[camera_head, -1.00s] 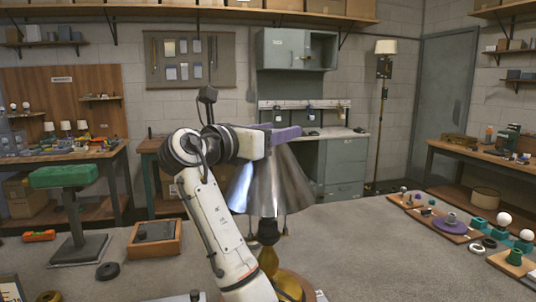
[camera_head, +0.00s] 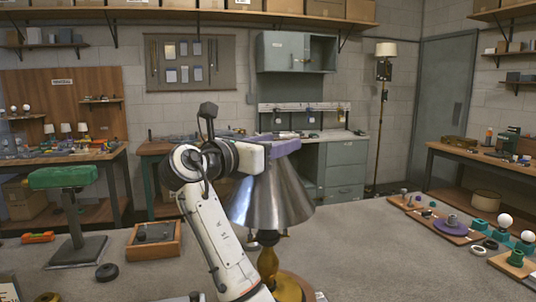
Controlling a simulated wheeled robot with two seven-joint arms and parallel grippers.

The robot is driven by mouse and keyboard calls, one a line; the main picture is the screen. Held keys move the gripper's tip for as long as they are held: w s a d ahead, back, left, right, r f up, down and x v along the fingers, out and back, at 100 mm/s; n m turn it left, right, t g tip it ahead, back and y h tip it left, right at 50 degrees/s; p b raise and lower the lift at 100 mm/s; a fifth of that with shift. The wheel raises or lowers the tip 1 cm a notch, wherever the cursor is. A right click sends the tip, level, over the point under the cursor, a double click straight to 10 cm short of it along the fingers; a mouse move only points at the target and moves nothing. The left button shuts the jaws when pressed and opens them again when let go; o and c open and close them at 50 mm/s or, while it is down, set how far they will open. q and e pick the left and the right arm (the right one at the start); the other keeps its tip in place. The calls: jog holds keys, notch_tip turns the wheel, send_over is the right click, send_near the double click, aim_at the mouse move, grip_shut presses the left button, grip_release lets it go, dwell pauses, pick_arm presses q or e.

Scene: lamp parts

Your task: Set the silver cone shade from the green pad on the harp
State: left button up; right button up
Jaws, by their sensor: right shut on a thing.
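My right gripper (camera_head: 285,147), with purple fingers, is shut on the top of the silver cone shade (camera_head: 272,205). The shade is upright, wide end down, over the lamp's stem (camera_head: 268,262). The lamp's amber-coloured foot (camera_head: 290,287) shows lower down at the bottom edge of the view. The harp is hidden inside or behind the shade, so I cannot tell whether the shade touches it. A green pad (camera_head: 62,177) tops a dark stand at the left and is bare. My left gripper is not in view.
A wooden tray (camera_head: 153,240) with a dark insert and a black ring (camera_head: 107,271) lie left of my right arm. Boards with bulbs, a purple disc (camera_head: 451,225) and green sockets stand at the right. The grey tabletop right of the shade is clear.

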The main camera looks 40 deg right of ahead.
aim_at(246, 190)
jog(key=shift+f, duration=0.45)
dwell(0.6)
jog(key=shift+f+p, duration=0.35)
jog(key=shift+p, duration=0.55)
dwell(1.0)
jog(key=o, duration=1.8)
jog(key=shift+f, duration=0.1)
jog(key=a+p, duration=0.1)
jog(key=a, duration=0.1)
jog(key=a+p, duration=0.1)
jog(key=a, duration=0.1)
jog(key=shift+s+r+p, duration=0.2)
jog(key=shift+r+p, duration=0.1)
jog(key=shift+p, duration=0.05)
jog(key=a, duration=0.5)
jog(key=shift+s+a+f, duration=0.25)
jog(key=shift+s+a, duration=0.05)
jog(key=shift+s, duration=0.05)
jog(key=shift+s+a, duration=0.1)
jog(key=shift+a, duration=0.25)
